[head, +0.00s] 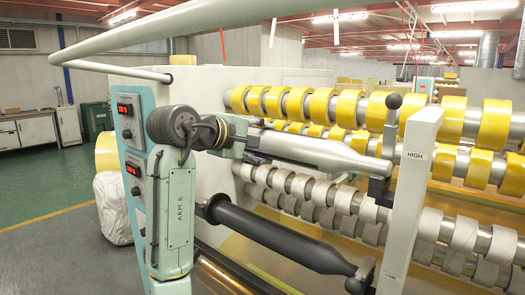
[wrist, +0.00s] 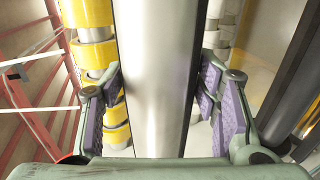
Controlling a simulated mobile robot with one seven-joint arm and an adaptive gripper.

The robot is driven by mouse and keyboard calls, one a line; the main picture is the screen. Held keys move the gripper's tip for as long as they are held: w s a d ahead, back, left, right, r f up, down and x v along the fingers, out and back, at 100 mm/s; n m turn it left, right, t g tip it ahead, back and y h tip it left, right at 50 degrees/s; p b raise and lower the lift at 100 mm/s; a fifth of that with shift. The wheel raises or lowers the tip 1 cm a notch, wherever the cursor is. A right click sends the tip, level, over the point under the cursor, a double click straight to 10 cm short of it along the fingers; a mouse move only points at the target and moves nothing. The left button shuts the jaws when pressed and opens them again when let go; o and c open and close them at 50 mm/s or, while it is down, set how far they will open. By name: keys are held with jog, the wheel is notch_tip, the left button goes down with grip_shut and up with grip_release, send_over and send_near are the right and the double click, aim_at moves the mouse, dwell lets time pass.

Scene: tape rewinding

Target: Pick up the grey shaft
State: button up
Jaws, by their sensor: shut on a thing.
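The grey shaft (head: 322,153) is a smooth metallic cylinder with a tapered right end. It lies across the middle of the head view, sloping slightly down to the right. Its right end is by a dark bracket (head: 380,188); I cannot tell whether it rests there. My gripper (head: 256,144) is at the shaft's left part, its fingers partly hidden in the head view. In the wrist view the shaft (wrist: 152,60) runs upright between the purple finger pads of my gripper (wrist: 158,80), one pad against each side. The gripper is shut on it.
Yellow tape rolls (head: 348,110) line the bars behind and above the shaft. Pale rolls (head: 300,186) sit below them. A black roller (head: 285,236) lies underneath.

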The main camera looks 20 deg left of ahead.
jog(key=shift+s+f+t+b, duration=0.15)
jog(key=shift+t+b, duration=0.15)
jog(key=shift+b, duration=0.3)
jog(key=t+b, duration=0.1)
jog(key=t+h+b, duration=0.1)
jog(key=shift+s+a+f+b, duration=0.1)
jog(key=shift+s+b, duration=0.15)
jog(key=shift+b, duration=0.1)
notch_tip(320, 180, up, 6)
jog(key=s, duration=0.2)
jog(key=a+f+b+v, duration=0.1)
jog(key=b+v, duration=0.4)
jog(key=v, duration=1.1)
jog(key=s+a+r+g+y+p, duration=0.1)
jog(key=s+r+g+p, duration=0.1)
jog(key=r, duration=0.4)
jog(key=shift+s+g+p, duration=0.3)
jog(key=shift+s+p, duration=0.3)
jog(key=shift+s, duration=0.7)
jog(key=shift+a, duration=0.15)
jog(key=s+a+p, duration=0.2)
jog(key=s+a, duration=0.1)
jog(key=s, duration=0.6)
jog(key=s+a+p, duration=0.1)
jog(key=s+a, duration=0.3)
jog(key=s, duration=0.5)
jog(key=shift+s+r+p, duration=0.25)
jog(key=shift+s+p, duration=0.15)
